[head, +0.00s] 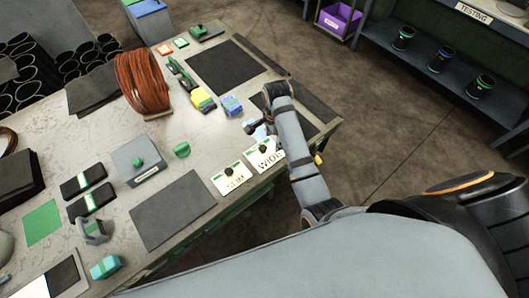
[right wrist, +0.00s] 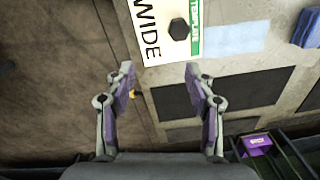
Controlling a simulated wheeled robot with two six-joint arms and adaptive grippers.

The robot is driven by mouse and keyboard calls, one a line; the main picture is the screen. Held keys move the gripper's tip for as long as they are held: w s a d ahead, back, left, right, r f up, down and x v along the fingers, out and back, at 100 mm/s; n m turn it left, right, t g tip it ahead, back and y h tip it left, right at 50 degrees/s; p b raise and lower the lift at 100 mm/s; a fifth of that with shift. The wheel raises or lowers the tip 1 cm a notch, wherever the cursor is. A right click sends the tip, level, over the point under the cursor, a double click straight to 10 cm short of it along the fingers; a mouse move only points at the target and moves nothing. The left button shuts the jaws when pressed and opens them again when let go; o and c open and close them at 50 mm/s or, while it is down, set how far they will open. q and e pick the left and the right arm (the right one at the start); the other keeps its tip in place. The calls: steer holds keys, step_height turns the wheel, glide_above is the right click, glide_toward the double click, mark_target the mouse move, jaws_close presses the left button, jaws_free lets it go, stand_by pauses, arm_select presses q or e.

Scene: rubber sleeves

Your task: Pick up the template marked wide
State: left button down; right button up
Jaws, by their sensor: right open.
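The template marked WIDE (head: 264,158) is a white card with a green strip and a black knob, lying flat at the table's near right edge in the head view. It also shows at the top of the right wrist view (right wrist: 151,42). A similar template marked SLIM (head: 229,180) lies left of it. My right gripper (right wrist: 160,82) is open and empty, its fingertips short of the WIDE card in the right wrist view. In the head view my right arm reaches over the table's right end, just right of the card. My left gripper is not in view.
The table (head: 120,215) holds a coil of brown cable (head: 142,82), a grey box with a green knob (head: 139,160), dark mats (head: 173,210) and small blocks. Dark shelving with cups (head: 440,60) stands at the upper right. Open floor lies between.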

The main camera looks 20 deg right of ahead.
steer(key=w+a+r+m, duration=0.2)
glide_above(264, 147)
steer(key=f, duration=0.5)
steer(key=shift+s+d+p, duration=0.15)
steer(key=shift+d+p, duration=0.15)
steer(key=shift+p, duration=0.05)
steer(key=shift+f, duration=0.45)
steer(key=f, duration=0.2)
steer(key=f+p, duration=0.1)
steer(key=f, duration=0.1)
steer(key=shift+a+f, duration=0.1)
steer(key=shift+a, duration=0.25)
steer(key=shift+w+f, duration=0.2)
steer(key=shift+f, duration=0.25)
jaws_close()
